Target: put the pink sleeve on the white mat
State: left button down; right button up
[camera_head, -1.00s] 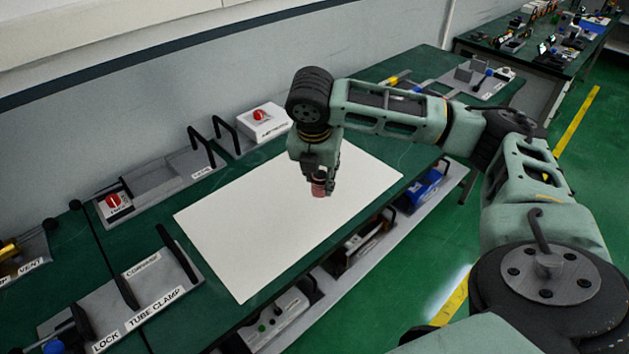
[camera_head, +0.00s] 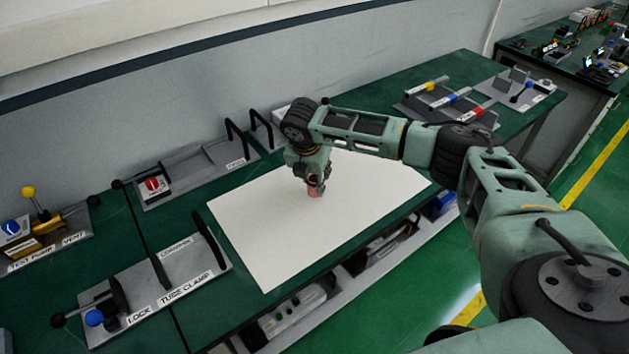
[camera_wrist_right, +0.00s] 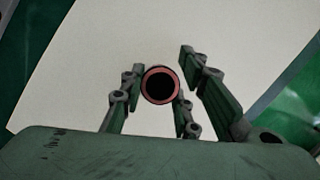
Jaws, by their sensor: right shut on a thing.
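The white mat (camera_head: 270,230) lies flat on the green bench; it also fills much of the right wrist view (camera_wrist_right: 240,30). The pink sleeve (camera_head: 313,192) is a short round tube held upright under my right gripper (camera_head: 315,184), over the mat. In the right wrist view the sleeve (camera_wrist_right: 147,96) shows end-on as a pink ring with a dark bore, between the fingers of my right gripper (camera_wrist_right: 158,78). The right gripper is shut on it. I cannot tell whether the sleeve's bottom touches the mat. My left gripper is not in view.
A tube clamp fixture (camera_head: 190,290) with black handles stands left of the mat. A grey tray with a red knob (camera_head: 152,186) is behind it. A rack with coloured bars (camera_head: 445,100) is at the back right. The mat is bare around the sleeve.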

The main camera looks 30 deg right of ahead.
jog(key=shift+f, duration=1.1)
jog(key=shift+f, duration=0.1)
jog(key=o, duration=1.2)
jog(key=shift+c, duration=0.2)
jog(key=b+v, duration=0.1)
jog(key=v, duration=1.1)
jog(key=shift+b, duration=0.4)
jog(key=shift+d, duration=0.1)
